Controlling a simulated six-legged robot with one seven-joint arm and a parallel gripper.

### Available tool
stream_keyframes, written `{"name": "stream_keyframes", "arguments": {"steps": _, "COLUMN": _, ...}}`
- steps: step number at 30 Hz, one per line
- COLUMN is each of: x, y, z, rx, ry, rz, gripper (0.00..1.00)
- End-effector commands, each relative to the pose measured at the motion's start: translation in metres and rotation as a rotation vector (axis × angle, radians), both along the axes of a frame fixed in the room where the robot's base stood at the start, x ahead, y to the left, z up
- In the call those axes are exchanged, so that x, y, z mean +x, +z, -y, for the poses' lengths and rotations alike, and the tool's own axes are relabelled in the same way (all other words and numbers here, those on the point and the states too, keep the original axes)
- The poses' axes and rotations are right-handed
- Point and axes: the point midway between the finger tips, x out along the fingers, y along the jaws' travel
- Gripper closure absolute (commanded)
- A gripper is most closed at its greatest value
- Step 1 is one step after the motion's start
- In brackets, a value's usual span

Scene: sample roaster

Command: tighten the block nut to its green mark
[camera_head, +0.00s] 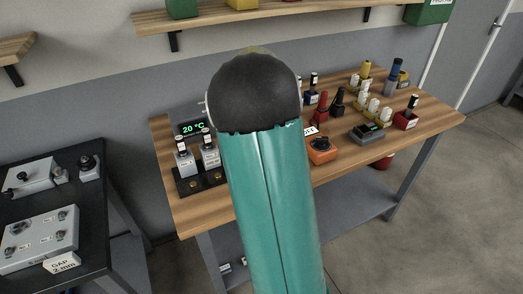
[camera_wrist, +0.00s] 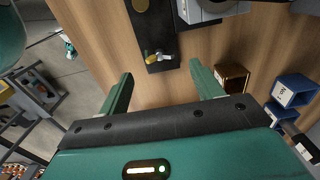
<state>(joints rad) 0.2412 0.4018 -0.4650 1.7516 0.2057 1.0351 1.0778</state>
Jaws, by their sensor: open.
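My gripper (camera_wrist: 162,72) is open with nothing between its two teal fingers, above the wooden bench (camera_wrist: 100,40). Just beyond the fingertips in the wrist view lies a dark plate (camera_wrist: 152,30), with a brass disc (camera_wrist: 141,5) near the picture's top edge. A small yellow-ended metal fitting (camera_wrist: 155,58) is at the plate's near end, between the finger directions and apart from them. I cannot tell whether it is the block nut. No green mark on a nut can be made out. In the head view my arm hides the middle of the bench and my gripper.
A black stand (camera_head: 184,188) with grey units is at the bench's left, by a 20 °C display (camera_head: 193,128). An orange box (camera_head: 322,150), a grey device (camera_head: 367,132) and several bottles stand right. Brown (camera_wrist: 232,76) and blue (camera_wrist: 292,90) open boxes lie near the right finger.

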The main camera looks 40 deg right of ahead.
Motion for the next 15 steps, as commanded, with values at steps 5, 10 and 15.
{"name": "stream_keyframes", "arguments": {"steps": 5, "x": 0.000, "y": 0.042, "z": 0.000, "rx": -0.002, "ry": 0.002, "rz": 0.005, "gripper": 0.35}}
{"name": "stream_keyframes", "arguments": {"steps": 10, "x": 0.000, "y": 0.075, "z": 0.000, "rx": -0.002, "ry": 0.000, "rz": 0.004, "gripper": 0.35}}
{"name": "stream_keyframes", "arguments": {"steps": 15, "x": 0.000, "y": 0.092, "z": 0.000, "rx": 0.000, "ry": 0.000, "rz": 0.000, "gripper": 0.35}}
